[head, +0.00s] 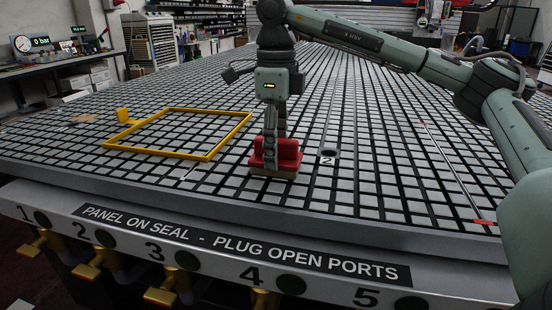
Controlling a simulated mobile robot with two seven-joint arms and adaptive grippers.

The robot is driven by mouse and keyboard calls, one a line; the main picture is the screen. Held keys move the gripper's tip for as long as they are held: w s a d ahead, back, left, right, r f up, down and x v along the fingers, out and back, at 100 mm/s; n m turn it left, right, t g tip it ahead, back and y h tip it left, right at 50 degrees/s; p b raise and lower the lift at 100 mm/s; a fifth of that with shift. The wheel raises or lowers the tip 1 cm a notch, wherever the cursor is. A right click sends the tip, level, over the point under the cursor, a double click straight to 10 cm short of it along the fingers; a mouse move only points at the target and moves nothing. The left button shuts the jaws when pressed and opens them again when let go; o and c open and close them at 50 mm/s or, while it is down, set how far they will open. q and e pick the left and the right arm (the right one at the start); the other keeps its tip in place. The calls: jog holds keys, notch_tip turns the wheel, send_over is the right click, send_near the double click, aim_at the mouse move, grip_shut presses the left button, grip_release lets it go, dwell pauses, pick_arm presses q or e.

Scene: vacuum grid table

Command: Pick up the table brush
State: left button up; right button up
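The table brush (287,151) has a red body with a tan strip of bristles along its bottom. It stands on the gridded table just behind the front edge, left of the port marked 2. My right gripper (271,148) points straight down at the brush, and its fingers overlap the red body. A grey finger shows in front of the red, and the far finger is mostly hidden. I cannot tell whether the fingers are pressed on it. The bristles look to be at the table surface. My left gripper is not in view.
A yellow square frame (209,158) lies on the table (390,205) to the left. A thin rod with a red end (484,222) lies at the right. Yellow valve handles (88,271) hang below the front edge. The grid behind the brush is mostly clear.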

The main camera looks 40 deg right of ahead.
jog(key=c, duration=0.6)
jog(key=shift+o, duration=0.2)
jog(key=shift+r, duration=0.15)
